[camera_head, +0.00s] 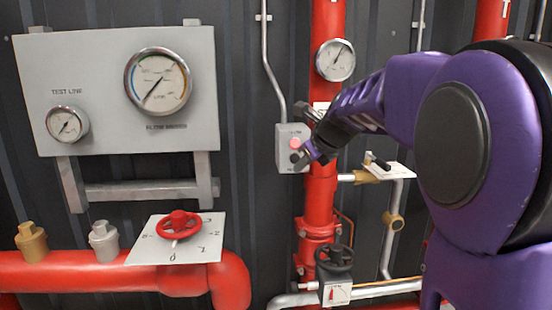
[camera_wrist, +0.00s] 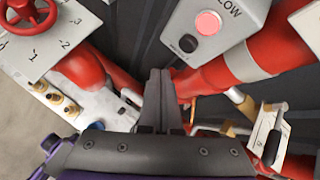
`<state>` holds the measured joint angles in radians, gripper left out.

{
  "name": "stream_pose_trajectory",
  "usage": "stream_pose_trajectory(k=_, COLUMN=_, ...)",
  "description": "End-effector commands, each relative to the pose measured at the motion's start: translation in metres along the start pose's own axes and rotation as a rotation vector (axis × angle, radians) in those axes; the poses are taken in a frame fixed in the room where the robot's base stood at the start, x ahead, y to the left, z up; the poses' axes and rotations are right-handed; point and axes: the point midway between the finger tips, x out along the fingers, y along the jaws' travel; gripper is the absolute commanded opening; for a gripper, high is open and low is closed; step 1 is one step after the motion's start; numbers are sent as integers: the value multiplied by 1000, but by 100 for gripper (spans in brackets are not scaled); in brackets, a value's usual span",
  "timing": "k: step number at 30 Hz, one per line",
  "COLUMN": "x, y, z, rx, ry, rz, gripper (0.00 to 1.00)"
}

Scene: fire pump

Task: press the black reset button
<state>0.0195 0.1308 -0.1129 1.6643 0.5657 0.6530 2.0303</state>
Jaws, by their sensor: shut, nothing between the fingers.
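The black reset button (camera_wrist: 188,43) sits on the face of a small grey box (camera_wrist: 236,27), beside a round pink lamp (camera_wrist: 207,22). The box (camera_head: 283,160) also shows in the head view, fixed left of the red vertical pipe, with the lamp (camera_head: 295,142) on it. My gripper (camera_wrist: 159,72) is shut and empty. In the wrist view its tips lie below and left of the button, with a gap in the picture.
The red vertical pipe (camera_head: 322,195) stands just right of the box. A pressure gauge (camera_head: 335,60) is above. A red handwheel (camera_head: 179,225) with a numbered plate is lower left, and a black-handled valve (camera_head: 377,161) is at right. A gauge panel (camera_head: 95,85) fills the upper left.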

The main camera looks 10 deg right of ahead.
Motion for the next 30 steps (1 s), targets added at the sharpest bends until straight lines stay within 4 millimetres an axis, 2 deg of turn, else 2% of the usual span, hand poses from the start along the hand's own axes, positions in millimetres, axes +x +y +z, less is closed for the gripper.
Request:
stream_pose_trajectory(k=3, x=8, y=-9, z=10, rx=2, ry=1, rz=2, gripper=0)
stream_pose_trajectory(k=11, x=22, y=-16, z=17, rx=1, ry=0, rz=0, gripper=0)
stream_pose_trajectory(k=30, x=23, y=-17, z=17, rx=1, ry=0, rz=0, gripper=0)
